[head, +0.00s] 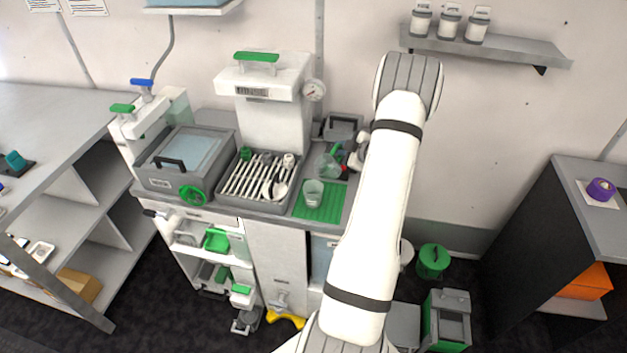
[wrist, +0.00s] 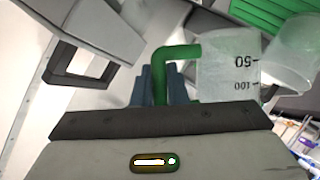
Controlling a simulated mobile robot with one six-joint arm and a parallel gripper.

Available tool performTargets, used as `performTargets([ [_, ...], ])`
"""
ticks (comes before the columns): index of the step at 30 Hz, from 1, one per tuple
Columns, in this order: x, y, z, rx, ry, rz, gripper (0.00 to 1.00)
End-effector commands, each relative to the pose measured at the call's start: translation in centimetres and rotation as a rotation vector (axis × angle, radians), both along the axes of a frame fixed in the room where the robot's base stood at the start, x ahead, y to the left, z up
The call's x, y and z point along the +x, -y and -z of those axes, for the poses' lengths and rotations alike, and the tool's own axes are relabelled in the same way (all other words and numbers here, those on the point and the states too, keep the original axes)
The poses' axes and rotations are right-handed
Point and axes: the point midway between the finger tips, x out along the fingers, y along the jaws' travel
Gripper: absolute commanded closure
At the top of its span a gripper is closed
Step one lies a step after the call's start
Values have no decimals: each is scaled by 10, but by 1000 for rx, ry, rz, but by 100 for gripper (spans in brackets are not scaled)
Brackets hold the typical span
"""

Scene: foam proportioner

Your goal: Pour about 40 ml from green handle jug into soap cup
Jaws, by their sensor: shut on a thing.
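The clear jug with the green handle (wrist: 175,54) is held in my gripper (wrist: 160,88); its dark fingers close around the handle. The jug's clear body (wrist: 228,68) shows 50 and 100 marks, upside down in the wrist view. In the head view the jug (head: 326,167) is just behind the soap cup and seems tilted. The clear soap cup (head: 313,192) stands upright on the green mat (head: 326,209); a clear cup (wrist: 295,52) also shows beside the jug in the wrist view. I cannot make out liquid in either vessel.
A tray of utensils (head: 246,197) lies left of the mat, beside a grey lidded box (head: 165,178). A white column machine (head: 268,110) with a gauge stands behind. A dark-handled grey box (head: 342,124) is behind the jug. My arm covers the counter's right part.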

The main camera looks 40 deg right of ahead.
Motion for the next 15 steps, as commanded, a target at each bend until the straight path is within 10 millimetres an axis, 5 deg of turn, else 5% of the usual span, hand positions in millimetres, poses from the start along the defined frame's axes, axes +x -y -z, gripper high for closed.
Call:
performTargets([
  [15,7,31,55,310,-60,2,100],
])
